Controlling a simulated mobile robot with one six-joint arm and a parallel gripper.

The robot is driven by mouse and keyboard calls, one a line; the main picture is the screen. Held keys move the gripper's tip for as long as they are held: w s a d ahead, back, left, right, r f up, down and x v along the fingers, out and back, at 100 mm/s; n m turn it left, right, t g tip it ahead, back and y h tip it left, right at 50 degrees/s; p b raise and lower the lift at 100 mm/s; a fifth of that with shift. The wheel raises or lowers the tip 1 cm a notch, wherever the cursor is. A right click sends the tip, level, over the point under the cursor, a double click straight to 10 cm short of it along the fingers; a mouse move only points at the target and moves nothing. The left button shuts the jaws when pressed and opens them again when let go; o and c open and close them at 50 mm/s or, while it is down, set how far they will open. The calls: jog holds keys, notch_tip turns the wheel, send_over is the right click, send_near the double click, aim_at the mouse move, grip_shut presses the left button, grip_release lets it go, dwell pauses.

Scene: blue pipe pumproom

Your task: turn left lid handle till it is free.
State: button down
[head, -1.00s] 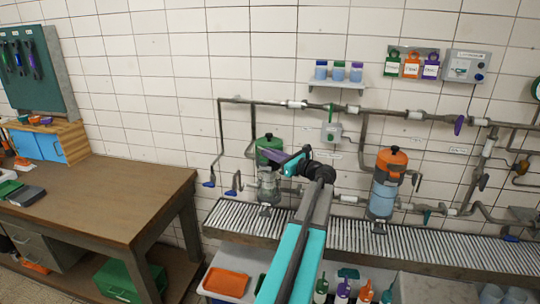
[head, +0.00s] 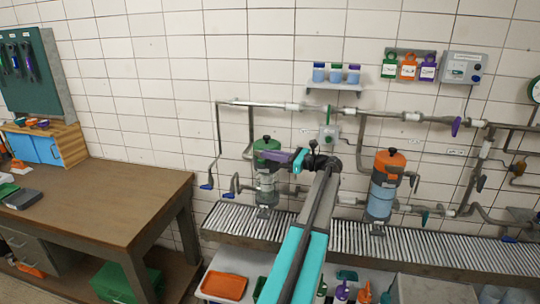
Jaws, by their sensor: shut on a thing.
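The left canister has a green lid (head: 266,146) with a dark knob on top and a clear grey body (head: 267,188). The right canister has an orange lid (head: 389,160) and a blue-grey body (head: 381,200), and stands apart from my gripper.
A slatted grating (head: 330,232) runs under both canisters. Grey pipes (head: 385,114) run along the tiled wall behind and above. A small shelf (head: 334,87) holds several jars.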

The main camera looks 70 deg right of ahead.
jog(key=c, duration=2.2)
grip_release()
jog(key=shift+o, duration=0.2)
jog(key=s+a+b, duration=0.1)
jog(key=s+b, duration=0.4)
jog(key=s, duration=0.8)
jog(key=shift+s+a, duration=0.2)
jog(key=shift+s, duration=0.15)
